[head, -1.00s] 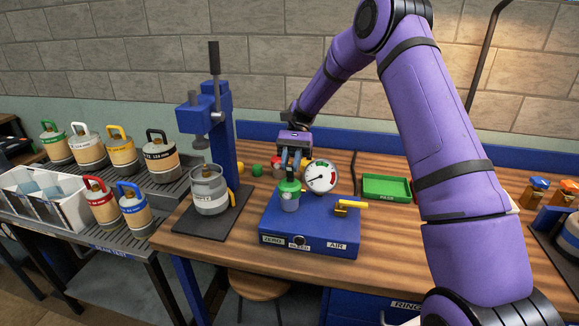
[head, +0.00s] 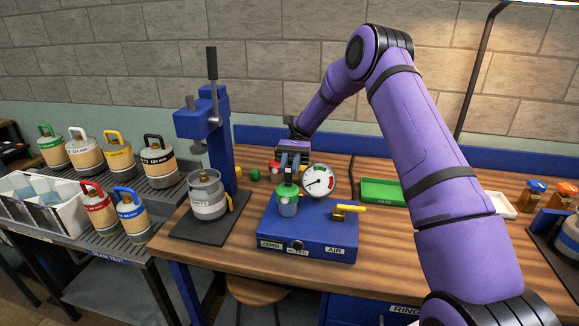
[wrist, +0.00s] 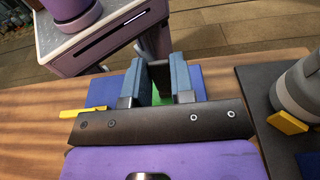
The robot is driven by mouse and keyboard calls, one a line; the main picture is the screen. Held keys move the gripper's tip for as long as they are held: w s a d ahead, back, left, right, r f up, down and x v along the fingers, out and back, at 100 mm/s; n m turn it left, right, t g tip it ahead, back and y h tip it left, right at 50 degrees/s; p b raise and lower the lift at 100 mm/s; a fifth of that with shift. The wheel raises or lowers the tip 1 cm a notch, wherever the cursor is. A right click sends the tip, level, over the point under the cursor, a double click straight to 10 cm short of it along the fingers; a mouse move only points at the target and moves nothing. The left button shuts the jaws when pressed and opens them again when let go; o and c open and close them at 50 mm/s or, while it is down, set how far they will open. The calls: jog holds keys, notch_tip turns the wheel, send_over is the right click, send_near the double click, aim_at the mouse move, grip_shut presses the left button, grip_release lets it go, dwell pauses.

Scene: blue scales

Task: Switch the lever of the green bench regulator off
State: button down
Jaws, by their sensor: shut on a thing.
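The blue bench regulator box (head: 325,246) stands on the wooden bench, with labels ZERO and AIR on its front. A green-capped part (head: 287,194) stands on its left. A yellow lever (head: 350,209) sits on a brass valve at its right; the lever also shows at the left of the wrist view (wrist: 85,113). My gripper (head: 288,176) points down at the green part and is shut at its top, with the fingers apart from the yellow lever. In the wrist view a little green (wrist: 185,97) shows between the blue fingers. The exact grip is partly hidden.
A round gauge (head: 318,181) stands right behind the box, close to my gripper. A blue press (head: 222,140) with a grey canister (head: 207,196) stands at left. A green tray (head: 383,191) lies behind right. Bare bench lies right of the box.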

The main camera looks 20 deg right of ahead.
aim_at(289, 168)
jog(key=c, duration=1)
grip_release()
jog(key=shift+o, duration=0.2)
jog(key=shift+w, duration=0.1)
jog(key=v, duration=0.7)
jog(key=shift+w+d, duration=0.1)
jog(key=shift+w, duration=0.05)
